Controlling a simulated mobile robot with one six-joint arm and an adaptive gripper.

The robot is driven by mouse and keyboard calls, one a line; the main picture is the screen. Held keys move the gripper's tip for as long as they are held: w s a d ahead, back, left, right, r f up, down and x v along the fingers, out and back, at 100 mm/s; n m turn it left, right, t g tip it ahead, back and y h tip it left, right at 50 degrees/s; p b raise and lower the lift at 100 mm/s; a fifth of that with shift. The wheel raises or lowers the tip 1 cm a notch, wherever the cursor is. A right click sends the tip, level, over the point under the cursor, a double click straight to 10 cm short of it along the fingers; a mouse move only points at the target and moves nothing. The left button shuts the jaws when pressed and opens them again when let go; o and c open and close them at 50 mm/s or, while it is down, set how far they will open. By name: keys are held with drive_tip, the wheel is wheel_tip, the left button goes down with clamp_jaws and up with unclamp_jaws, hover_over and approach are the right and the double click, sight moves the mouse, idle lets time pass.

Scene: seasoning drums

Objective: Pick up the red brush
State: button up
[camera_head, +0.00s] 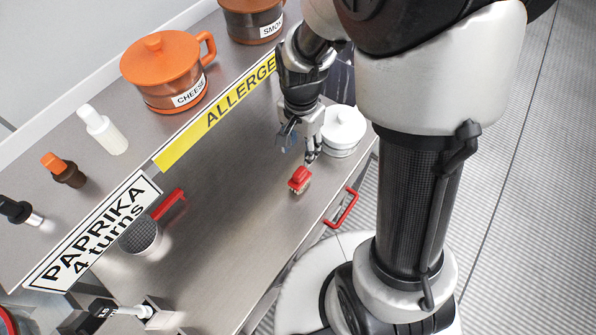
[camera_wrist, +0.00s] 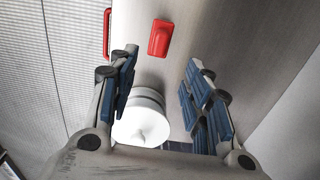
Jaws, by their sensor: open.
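The red brush (camera_head: 299,178) lies on the metal counter near its front edge, with pale bristles showing below its red top. In the wrist view the red brush (camera_wrist: 160,38) is ahead of the fingertips, roughly centred between the fingers. My gripper (camera_head: 299,146) is open and empty, above the counter and just behind the brush in the head view. In the wrist view my gripper (camera_wrist: 158,68) shows its blue-padded fingers spread apart, with nothing between the tips.
A white lidded pot (camera_head: 343,130) stands close beside my gripper. A red handle (camera_head: 342,208) sticks out from the counter front. A sieve with a red handle (camera_head: 140,236) lies left. Orange drums (camera_head: 166,68) stand on the back shelf. Counter around the brush is clear.

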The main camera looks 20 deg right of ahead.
sight(300, 172)
wheel_tip(300, 172, down, 8)
drive_tip(key=shift+r+b, duration=0.25)
drive_tip(key=shift+b, duration=0.65)
wheel_tip(300, 172, down, 5)
drive_tip(key=shift+f+b, duration=0.1)
drive_tip(key=shift+b, duration=0.9)
clamp_jaws()
